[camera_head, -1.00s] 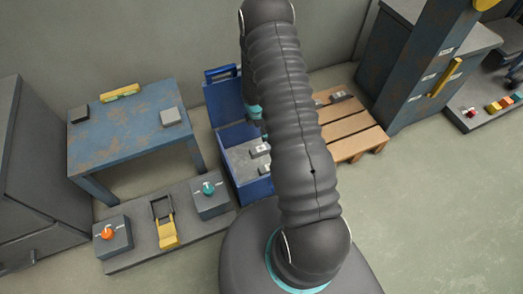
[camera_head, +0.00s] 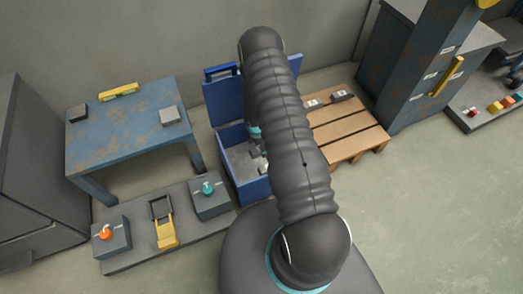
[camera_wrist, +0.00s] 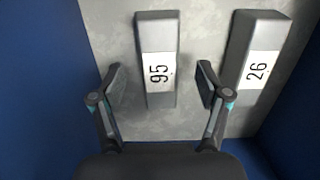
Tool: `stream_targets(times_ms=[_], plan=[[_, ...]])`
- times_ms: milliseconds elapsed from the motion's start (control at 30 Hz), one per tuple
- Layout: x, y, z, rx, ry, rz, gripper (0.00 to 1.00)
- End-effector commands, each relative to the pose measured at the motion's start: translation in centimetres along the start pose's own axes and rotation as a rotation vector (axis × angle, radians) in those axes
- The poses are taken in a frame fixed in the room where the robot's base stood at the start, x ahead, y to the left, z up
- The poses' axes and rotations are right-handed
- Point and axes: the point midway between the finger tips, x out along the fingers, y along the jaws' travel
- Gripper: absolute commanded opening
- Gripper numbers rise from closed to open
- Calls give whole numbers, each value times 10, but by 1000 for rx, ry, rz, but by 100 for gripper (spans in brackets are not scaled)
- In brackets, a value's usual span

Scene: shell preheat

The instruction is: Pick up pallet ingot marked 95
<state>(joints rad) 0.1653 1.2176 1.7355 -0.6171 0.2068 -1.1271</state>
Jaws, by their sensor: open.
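The ingot marked 95 (camera_wrist: 158,40) is a grey bar with a white label, lying on the grey floor of a blue bin (camera_head: 247,188). In the wrist view it lies between the spread fingers of my gripper (camera_wrist: 160,80), with a gap on each side. My gripper is open and holds nothing. A second ingot, marked 26 (camera_wrist: 257,65), lies to the right, beside the right finger. In the head view my arm hides part of the bin, and I cannot read any marking there.
Blue bin walls rise at the left (camera_wrist: 40,80) and right of the wrist view. A wooden pallet (camera_head: 350,128) with ingots (camera_head: 341,96) stands right of the bin. A blue table (camera_head: 125,135) and a low platform with an orange knob (camera_head: 106,233) are at left.

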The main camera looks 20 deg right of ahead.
Motion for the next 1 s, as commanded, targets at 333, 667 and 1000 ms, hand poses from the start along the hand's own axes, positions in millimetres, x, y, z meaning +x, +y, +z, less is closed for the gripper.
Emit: stream_targets(times_ms=[333,667,1000], plan=[[14,0,1,1,0,1,76],[14,0,1,1,0,1,8],[11,1,2,1,-1,2,0]])
